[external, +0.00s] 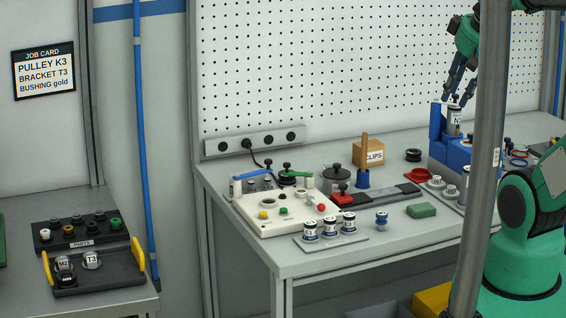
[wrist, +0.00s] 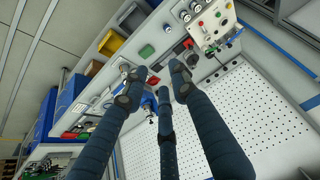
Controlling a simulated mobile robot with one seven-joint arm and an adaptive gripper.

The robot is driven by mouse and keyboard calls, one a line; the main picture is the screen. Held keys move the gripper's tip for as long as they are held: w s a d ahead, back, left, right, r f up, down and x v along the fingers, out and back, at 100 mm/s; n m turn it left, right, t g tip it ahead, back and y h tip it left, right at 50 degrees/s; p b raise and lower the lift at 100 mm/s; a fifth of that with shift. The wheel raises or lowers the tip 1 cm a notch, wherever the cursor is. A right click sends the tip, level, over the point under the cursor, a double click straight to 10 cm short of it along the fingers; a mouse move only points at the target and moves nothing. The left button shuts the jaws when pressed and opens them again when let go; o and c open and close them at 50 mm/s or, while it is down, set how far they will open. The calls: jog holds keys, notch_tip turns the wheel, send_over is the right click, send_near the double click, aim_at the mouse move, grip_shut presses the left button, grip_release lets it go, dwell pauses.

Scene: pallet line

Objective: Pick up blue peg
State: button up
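A small blue peg-like piece (external: 381,218) with a wider top and foot stands on the grey bench near its front edge. In the wrist view it appears as a small blue spot (wrist: 167,27), well beyond my fingers. My gripper (external: 457,97) is high at the right, pointing down just above a labelled white cylinder (external: 454,117) by the blue block. It is far from the blue piece. In the wrist view my gripper's fingers (wrist: 155,90) are spread apart with nothing visibly held.
A green block (external: 421,210) lies right of the blue piece. Left of it is a plate with several labelled cylinders (external: 330,228) and a white control box (external: 262,219). A blue holder with a wooden handle (external: 363,179) stands behind. A grey post (external: 487,150) hides part of the right side.

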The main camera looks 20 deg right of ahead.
dwell(0.4)
jog(key=o, duration=0.5)
jog(key=w+a+f+n+g, duration=0.1)
jog(key=w+f+g, duration=0.1)
jog(key=w+f, duration=0.45)
jog(key=w+f+n+g, duration=0.1)
jog(key=w+f, duration=0.2)
jog(key=w, duration=0.6)
jog(key=w+a+f+g, duration=0.1)
jog(key=w+f, duration=0.3)
jog(key=f, duration=0.5)
jog(key=w+a+f+g, duration=0.1)
jog(key=w+f, duration=0.3)
jog(key=f, duration=0.5)
jog(key=shift+w+n+g, duration=0.2)
jog(key=shift+n+g, duration=0.1)
jog(key=shift+n, duration=0.1)
jog(key=shift+f, duration=0.1)
